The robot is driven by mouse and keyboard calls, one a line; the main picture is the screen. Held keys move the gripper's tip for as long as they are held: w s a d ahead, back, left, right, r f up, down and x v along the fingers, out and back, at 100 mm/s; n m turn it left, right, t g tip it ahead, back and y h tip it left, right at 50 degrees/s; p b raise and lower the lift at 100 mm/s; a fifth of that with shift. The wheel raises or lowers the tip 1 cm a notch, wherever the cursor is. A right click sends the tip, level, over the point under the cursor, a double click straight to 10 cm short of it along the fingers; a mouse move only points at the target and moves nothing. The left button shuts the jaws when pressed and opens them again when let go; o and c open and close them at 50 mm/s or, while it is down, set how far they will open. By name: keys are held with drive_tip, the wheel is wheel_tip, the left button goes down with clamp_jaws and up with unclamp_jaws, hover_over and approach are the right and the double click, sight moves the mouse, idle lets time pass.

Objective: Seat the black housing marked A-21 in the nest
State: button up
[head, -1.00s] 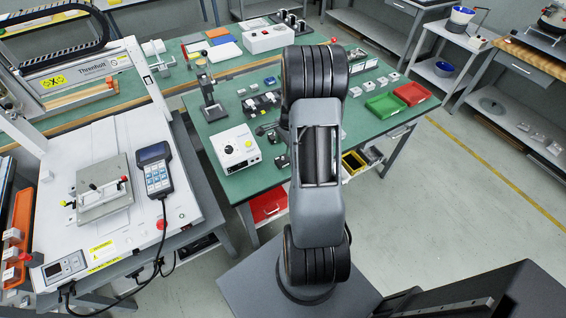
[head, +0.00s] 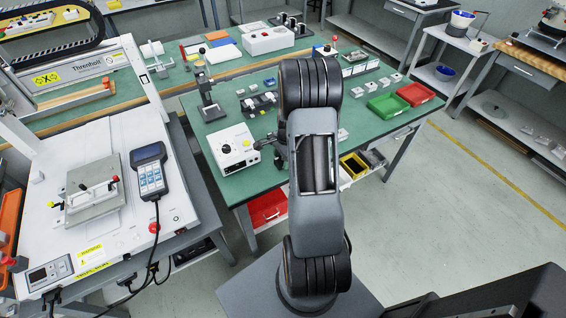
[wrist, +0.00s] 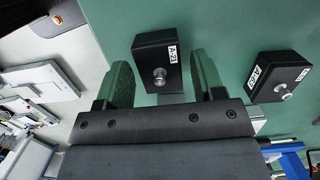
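In the wrist view my gripper (wrist: 163,85) is open, its two fingers wide apart. A black box-shaped housing (wrist: 150,50) with a metal knob on its face shows between the fingers, with gaps at both sides. Its white label appears to read A-21, turned on its side. A second black housing (wrist: 285,72) with a similar knob and a label I cannot read surely lies right of the right finger. In the head view my arm hides most of that area. A metal plate with red-tipped clamps (head: 92,205) lies on the white machine bed; I cannot tell whether it is the nest.
The green table (head: 225,185) holds a white control box (head: 235,147), a dark press stand (head: 210,100), and green (head: 387,105) and red (head: 417,94) bins. A handheld keypad (head: 150,172) stands on the machine. The floor at right is free.

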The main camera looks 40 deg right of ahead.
drive_tip(key=c, duration=0.9)
drive_tip(key=shift+r+p, duration=2.7)
drive_tip(key=shift+r, duration=0.8)
